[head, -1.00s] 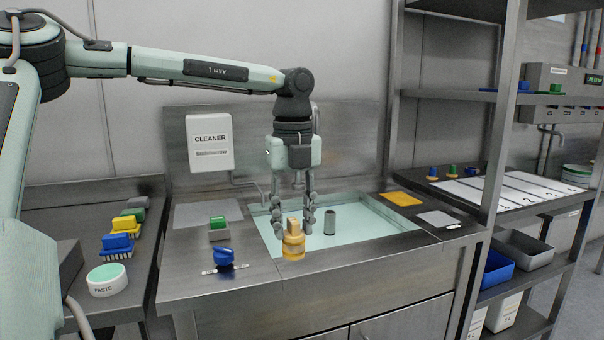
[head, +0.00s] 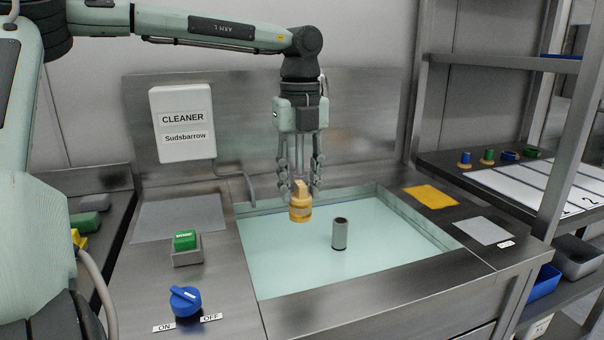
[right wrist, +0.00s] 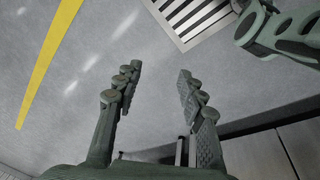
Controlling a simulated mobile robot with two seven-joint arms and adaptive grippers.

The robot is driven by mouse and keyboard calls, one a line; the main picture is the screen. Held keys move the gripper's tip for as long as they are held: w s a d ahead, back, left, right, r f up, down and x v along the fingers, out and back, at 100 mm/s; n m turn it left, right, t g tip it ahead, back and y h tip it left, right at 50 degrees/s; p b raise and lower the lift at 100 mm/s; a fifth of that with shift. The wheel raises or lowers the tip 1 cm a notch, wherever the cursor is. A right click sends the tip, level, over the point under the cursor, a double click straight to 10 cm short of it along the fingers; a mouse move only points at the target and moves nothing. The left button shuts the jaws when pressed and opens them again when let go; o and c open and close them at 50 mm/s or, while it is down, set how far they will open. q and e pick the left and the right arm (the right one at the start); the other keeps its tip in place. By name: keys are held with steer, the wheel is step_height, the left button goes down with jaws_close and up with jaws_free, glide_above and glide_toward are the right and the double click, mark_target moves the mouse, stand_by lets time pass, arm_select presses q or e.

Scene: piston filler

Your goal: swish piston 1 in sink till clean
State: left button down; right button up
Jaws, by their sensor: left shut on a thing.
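A yellow-orange piston (head: 300,209), with a narrow block top and a round lower body, hangs upright from my left gripper (head: 300,186) in the head view. The left gripper points down and is shut on the piston's top. The piston appears over the far left part of the sink (head: 280,283), which holds pale green-blue liquid. Whether it touches the liquid I cannot tell, nor can I read a number on it. My right gripper (right wrist: 154,103) shows only in the right wrist view, with its fingers apart and nothing between them, above the grey floor.
A dark grey cylinder (head: 340,234) stands upright in the sink. Left of the sink are a blue ON/OFF knob (head: 185,300), a green block in a holder (head: 186,245) and the cleaner dispenser (head: 182,123). A yellow cloth (head: 431,195) lies on the right rim; shelving (head: 505,60) stands beyond.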

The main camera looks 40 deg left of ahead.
mark_target(300, 208)
arm_select(q)
steer(key=shift+w, duration=0.1)
steer(key=shift+f, duration=0.1)
steer(key=shift+f+b, duration=0.45)
steer(key=shift+f, duration=0.75)
step_height(300, 208, down, 2)
steer(key=shift+f+b, duration=0.25)
steer(key=shift+b, duration=0.5)
arm_select(e)
steer(key=shift+w+r+t+b, duration=0.35)
steer(key=shift+w+r+b, duration=0.65)
steer(key=shift+r, duration=3.45)
steer(key=shift+w+r+t+b, duration=0.35)
steer(key=shift+r+b, duration=1.15)
steer(key=shift+r, duration=2.9)
arm_select(q)
step_height(300, 208, down, 11)
steer(key=b, duration=0.4)
steer(key=shift+b, duration=0.3)
arm_select(e)
steer(key=w+a+r+n+t+y, duration=0.1)
steer(key=w+a+r+t+y, duration=0.2)
steer(key=w+a+r+t, duration=0.6)
steer(key=shift+w+a+r+y, duration=0.4)
steer(key=shift+w+a+r, duration=1.05)
steer(key=shift+a, duration=0.5)
arm_select(q)
steer(key=shift+f, duration=0.1)
